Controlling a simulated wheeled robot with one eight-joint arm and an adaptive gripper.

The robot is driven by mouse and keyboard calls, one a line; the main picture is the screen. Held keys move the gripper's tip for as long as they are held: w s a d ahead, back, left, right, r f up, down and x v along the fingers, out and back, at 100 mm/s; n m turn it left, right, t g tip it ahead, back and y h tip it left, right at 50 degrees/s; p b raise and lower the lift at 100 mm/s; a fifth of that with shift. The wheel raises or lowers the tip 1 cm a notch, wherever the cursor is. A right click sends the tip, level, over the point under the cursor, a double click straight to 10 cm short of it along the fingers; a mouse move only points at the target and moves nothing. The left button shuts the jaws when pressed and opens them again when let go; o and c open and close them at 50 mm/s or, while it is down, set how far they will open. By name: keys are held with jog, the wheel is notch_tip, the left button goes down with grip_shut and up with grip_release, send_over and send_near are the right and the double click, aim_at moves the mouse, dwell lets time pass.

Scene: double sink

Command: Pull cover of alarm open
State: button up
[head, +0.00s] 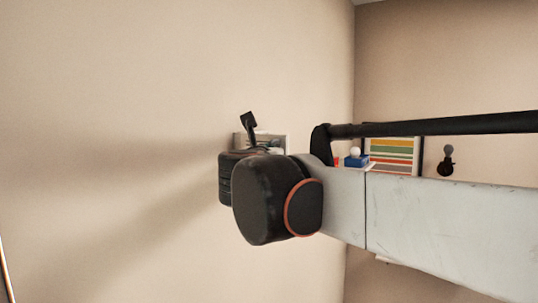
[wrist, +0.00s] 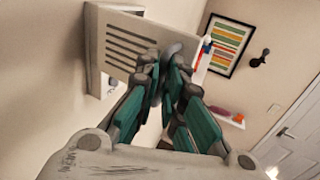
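The alarm (wrist: 93,55) is a pale box on the wall, at upper left in the wrist view. Its slotted cover (wrist: 122,38) stands swung out from the box, with a gap between them. My gripper (wrist: 164,72) has its dark, teal-padded fingers drawn together in front of the cover's right part, hiding some of it. The fingertips look nearly together; I cannot tell whether they touch the cover. In the head view, part of the alarm (head: 279,142) shows behind my arm, and a dark finger of my gripper sticks up beside it.
A framed striped picture (wrist: 228,45) and a dark wall lamp (wrist: 260,58) are on the far wall. A small shelf (wrist: 228,118) with coloured items and a white door (wrist: 295,130) stand at right. The wall left of the alarm is bare in the head view.

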jog(key=o, duration=0.4)
jog(key=shift+w+a+r, duration=0.25)
jog(key=shift+a+r, duration=0.15)
jog(key=shift+a, duration=0.15)
jog(key=shift+w+a, duration=0.1)
jog(key=shift+f, duration=0.1)
